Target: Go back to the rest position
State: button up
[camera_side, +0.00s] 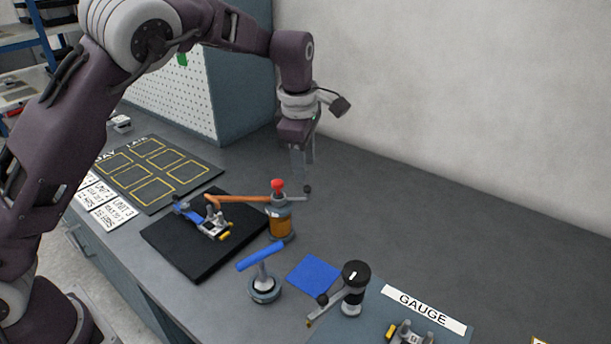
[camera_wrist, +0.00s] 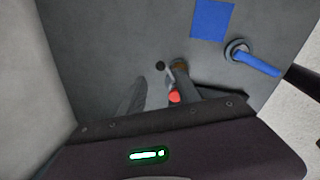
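My gripper (camera_side: 301,172) hangs in the air, pointing down, above and slightly behind a post with an orange-brown body and red knob (camera_side: 278,184). In the wrist view my gripper's two fingers (camera_wrist: 158,88) stand apart with nothing held between them. The red knob (camera_wrist: 174,97) and a black ball (camera_wrist: 160,66) at a lever end show below, near the fingers. A copper-coloured bar (camera_side: 240,199) runs left from the post toward a small blue and grey clamp (camera_side: 208,220) on a black pad (camera_side: 178,247).
A blue-handled stand (camera_side: 262,284), a blue square (camera_side: 313,275), a black-topped gauge (camera_side: 353,285) and a GAUGE label (camera_side: 425,308) are at the front. A yellow-outlined mat (camera_side: 152,199) and white cards (camera_side: 100,202) lie left. The bench behind right is clear, up to the wall.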

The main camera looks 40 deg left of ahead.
jog(key=shift+r, duration=0.25)
jog(key=shift+s+r, duration=0.1)
jog(key=s+a+r+m+t+h, duration=0.1)
jog(key=s+r+m, duration=0.45)
jog(key=s, duration=0.25)
jog(key=s+a+r+m+h, duration=0.2)
jog(key=s+r+m, duration=0.2)
jog(key=s+r, duration=0.3)
jog(key=s+f+m+t+y, duration=0.2)
jog(key=s+m, duration=1)
jog(key=s, duration=0.8)
jog(key=shift+a+f+t, duration=0.2)
jog(key=shift+f+t, duration=0.1)
jog(key=shift+f, duration=0.4)
